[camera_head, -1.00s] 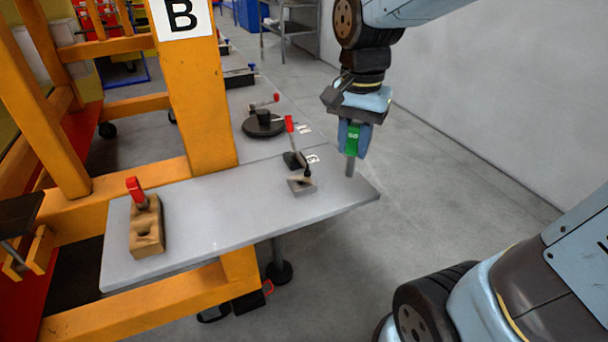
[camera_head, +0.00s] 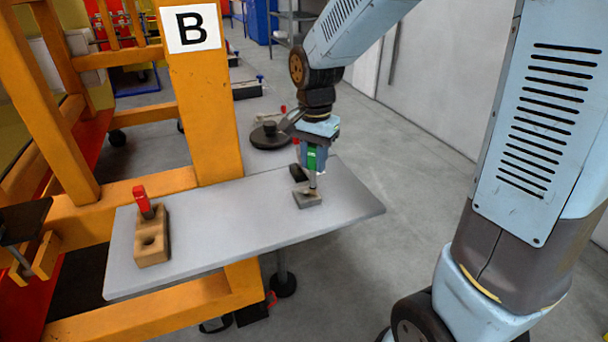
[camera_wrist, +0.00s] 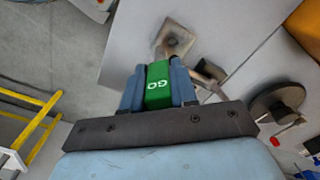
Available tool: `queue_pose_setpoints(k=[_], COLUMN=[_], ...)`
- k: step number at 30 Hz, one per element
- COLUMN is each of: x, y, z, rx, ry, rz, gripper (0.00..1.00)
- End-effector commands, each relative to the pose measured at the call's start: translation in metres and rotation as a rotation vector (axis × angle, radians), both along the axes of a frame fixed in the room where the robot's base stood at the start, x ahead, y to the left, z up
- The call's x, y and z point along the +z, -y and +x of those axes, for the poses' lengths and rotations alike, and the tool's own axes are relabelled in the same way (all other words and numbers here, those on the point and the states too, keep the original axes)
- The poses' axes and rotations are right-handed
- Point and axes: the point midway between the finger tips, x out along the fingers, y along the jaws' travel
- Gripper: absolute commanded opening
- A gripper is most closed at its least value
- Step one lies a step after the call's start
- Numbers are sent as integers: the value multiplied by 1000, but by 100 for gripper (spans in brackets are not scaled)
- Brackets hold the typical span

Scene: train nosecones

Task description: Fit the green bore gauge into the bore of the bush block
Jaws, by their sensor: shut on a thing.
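My gripper (camera_head: 314,158) is shut on the green bore gauge (camera_head: 312,160), whose grey pin points down. In the wrist view the green handle marked GO (camera_wrist: 158,86) sits between the two fingers. The bush block (camera_head: 307,199) is a small grey block on the table, directly below the gauge in the head view. The pin's lower end is at the top of the block; whether it is inside the bore or just above it I cannot tell. The block also shows in the wrist view (camera_wrist: 176,40), beyond the handle, with its bore mostly hidden.
The grey table (camera_head: 235,222) is clear between the bush block and a wooden block (camera_head: 152,246) holding a red-handled tool (camera_head: 142,200). A dark clamp base (camera_head: 298,173) stands close behind the bush block. A black round base (camera_head: 267,135) and an orange post (camera_head: 205,120) stand further back.

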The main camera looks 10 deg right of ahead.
Motion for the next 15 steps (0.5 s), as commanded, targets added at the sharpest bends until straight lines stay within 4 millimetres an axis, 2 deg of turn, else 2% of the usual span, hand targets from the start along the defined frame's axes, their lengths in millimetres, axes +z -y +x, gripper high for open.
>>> queue_pose_setpoints(k=[3, 11, 15], x=[-13, -23, -35], y=[-6, -10, -12], z=[8, 15, 18], rx=[0, 0, 0], ry=[-2, -1, -4], rz=[0, 0, -1], gripper=[0, 0, 0])
